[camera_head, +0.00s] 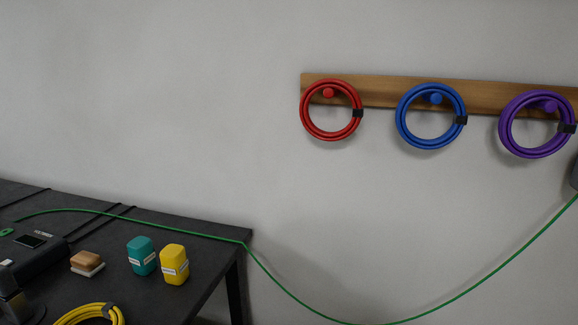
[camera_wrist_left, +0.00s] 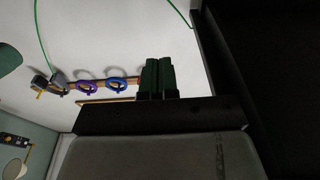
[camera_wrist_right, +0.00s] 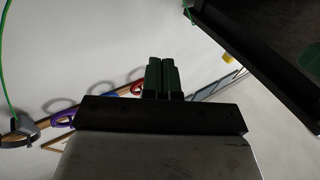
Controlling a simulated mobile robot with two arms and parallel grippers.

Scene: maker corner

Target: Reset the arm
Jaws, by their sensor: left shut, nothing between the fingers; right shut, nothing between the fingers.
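My left gripper (camera_wrist_left: 158,76) shows in the left wrist view with its two dark green fingers together and nothing between them. My right gripper (camera_wrist_right: 160,75) shows in the right wrist view, also shut and empty. Neither gripper shows clearly in the head view; a dark shape at its lower left edge cannot be made out for sure. In the wrist views both grippers are in front of the wall, apart from the hanging coils.
A wooden rail (camera_head: 380,94) on the wall holds red (camera_head: 304,118), blue (camera_head: 402,124) and purple (camera_head: 506,132) coils. The dark table (camera_head: 205,228) at left carries a teal block (camera_head: 141,250), a yellow block (camera_head: 173,260), a brush (camera_head: 87,261) and a yellow coil (camera_head: 75,314). A green cable (camera_head: 285,288) sags rightward.

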